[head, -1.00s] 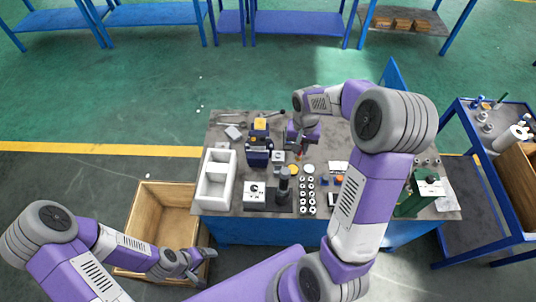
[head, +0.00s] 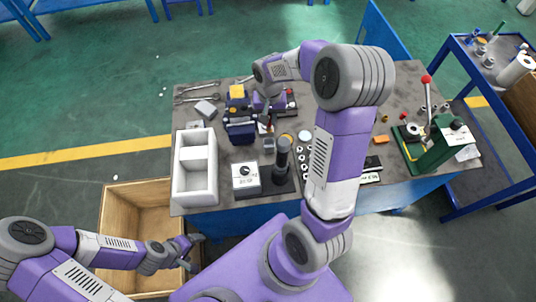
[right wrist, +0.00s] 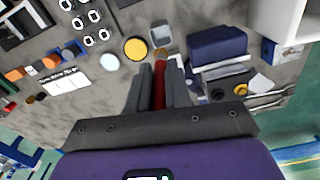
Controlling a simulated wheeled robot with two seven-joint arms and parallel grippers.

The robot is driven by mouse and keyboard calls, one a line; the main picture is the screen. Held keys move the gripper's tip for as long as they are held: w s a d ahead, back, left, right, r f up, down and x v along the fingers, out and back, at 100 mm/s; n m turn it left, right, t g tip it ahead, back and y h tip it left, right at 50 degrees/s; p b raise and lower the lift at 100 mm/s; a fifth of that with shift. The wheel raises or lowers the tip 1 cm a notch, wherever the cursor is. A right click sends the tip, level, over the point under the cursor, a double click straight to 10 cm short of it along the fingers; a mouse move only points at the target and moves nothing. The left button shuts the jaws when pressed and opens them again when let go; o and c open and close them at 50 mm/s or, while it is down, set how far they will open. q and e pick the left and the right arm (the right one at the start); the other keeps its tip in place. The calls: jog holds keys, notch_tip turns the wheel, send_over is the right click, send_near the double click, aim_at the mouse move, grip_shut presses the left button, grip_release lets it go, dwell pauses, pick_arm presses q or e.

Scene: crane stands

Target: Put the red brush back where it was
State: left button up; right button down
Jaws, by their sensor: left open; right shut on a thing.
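The red brush (right wrist: 160,82) is held between the two grey fingers of my right gripper (right wrist: 159,82) in the right wrist view. Its brown tip (right wrist: 160,53) points away from my gripper. In the head view my right gripper (head: 268,118) is over the left part of the workbench (head: 330,112), just right of a navy-blue device (head: 240,130); the brush is mostly hidden there. I cannot tell whether its tip touches anything. My left gripper (head: 187,252) is open and empty, low over the right side of a wooden crate (head: 118,225).
A white divided tray (head: 196,192) stands at the bench's left edge. A grey box (right wrist: 106,62) and a yellow disc (right wrist: 135,48) lie near the brush tip. A dark post (head: 282,160), several ringed parts and a green press (head: 432,150) stand further right. A blue cart is at the right.

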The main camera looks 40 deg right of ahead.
notch_tip(320, 180, down, 2)
jog(key=shift+w+f+b, duration=0.1)
jog(key=shift+b, duration=0.45)
notch_tip(320, 180, down, 10)
jog(key=b, duration=0.2)
jog(key=shift+b, duration=0.3)
pick_arm(q)
notch_tip(320, 180, down, 4)
jog(key=shift+w+f, duration=0.1)
jog(key=shift+f, duration=0.15)
pick_arm(e)
jog(key=c, duration=1.5)
grip_release()
jog(key=shift+f, duration=0.1)
jog(key=o, duration=0.4)
pick_arm(q)
jog(key=shift+f, duration=0.1)
notch_tip(320, 180, up, 3)
jog(key=p, duration=0.3)
pick_arm(e)
notch_tip(320, 180, up, 12)
jog(key=shift+r, duration=0.25)
